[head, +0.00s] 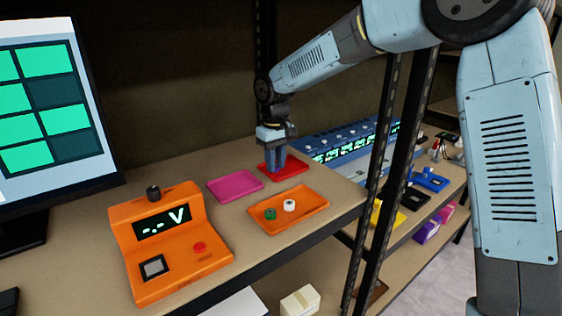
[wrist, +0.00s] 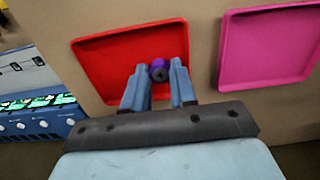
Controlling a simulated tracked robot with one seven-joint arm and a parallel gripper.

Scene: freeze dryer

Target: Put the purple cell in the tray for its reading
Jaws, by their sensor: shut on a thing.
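The purple cell (wrist: 159,66) is between the fingertips of my gripper (wrist: 157,76) in the wrist view. My gripper is shut on it. The red tray (wrist: 105,60) lies under the gripper, and the cell shows against its right part. I cannot tell whether the cell touches the tray floor. In the head view my gripper (head: 277,168) points down at the red tray (head: 295,168), and the fingers hide the cell. The pink tray (head: 234,186) is beside the red one. The orange tray (head: 314,200) holds a green cell (head: 270,214) and a white cell (head: 289,205).
An orange meter (head: 190,258) with "-.- V" on its display stands at the front left. A monitor (head: 45,110) is at the far left. A dark shelf post (head: 375,200) stands right of the trays. A blue device (head: 345,145) is behind them.

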